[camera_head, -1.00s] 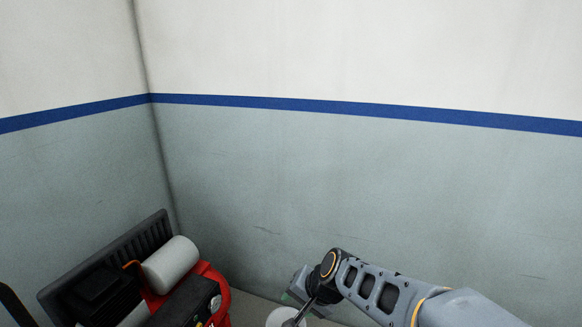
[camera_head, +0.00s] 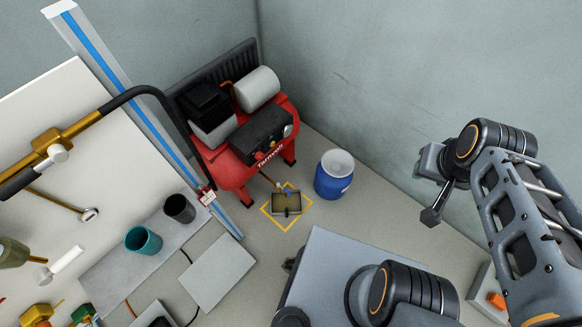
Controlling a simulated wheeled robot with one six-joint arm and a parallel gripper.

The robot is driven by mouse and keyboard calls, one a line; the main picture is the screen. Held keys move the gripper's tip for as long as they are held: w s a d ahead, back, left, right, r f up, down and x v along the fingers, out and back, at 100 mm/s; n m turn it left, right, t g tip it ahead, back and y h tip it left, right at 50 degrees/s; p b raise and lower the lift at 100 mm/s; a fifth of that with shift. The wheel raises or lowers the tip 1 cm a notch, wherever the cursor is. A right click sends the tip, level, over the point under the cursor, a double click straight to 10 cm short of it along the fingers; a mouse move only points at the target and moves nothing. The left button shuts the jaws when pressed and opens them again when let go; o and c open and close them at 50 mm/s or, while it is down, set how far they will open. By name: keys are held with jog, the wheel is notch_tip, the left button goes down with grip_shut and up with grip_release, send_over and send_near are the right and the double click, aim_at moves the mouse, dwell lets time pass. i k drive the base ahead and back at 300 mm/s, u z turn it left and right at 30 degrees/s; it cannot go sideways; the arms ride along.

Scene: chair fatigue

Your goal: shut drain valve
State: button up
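The red air compressor (camera_head: 232,165) stands in the corner, with a grey cylinder and a black panel on top. A small thin part (camera_head: 268,181) sticks out low at its front, above a small open tray (camera_head: 287,203) inside a yellow floor square. This part may be the drain valve; it is too small to tell its handle position. My gripper (camera_head: 431,216) is at the right, raised beside the wall, well apart from the compressor. Its dark fingers show side-on, and I cannot tell whether they are open or shut. I see nothing held in it.
A blue barrel (camera_head: 333,180) with a white top stands right of the tray. A white workbench (camera_head: 70,150) with tools and a blue-striped rail (camera_head: 135,105) are at the left. A grey plate (camera_head: 217,270) lies in front. Some floor around the tray is clear.

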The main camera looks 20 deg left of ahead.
aim_at(285, 190)
jog(key=u, duration=1)
jog(key=k, duration=1.7)
jog(key=z, duration=0.95)
jog(key=i, duration=0.5)
jog(key=z, duration=0.05)
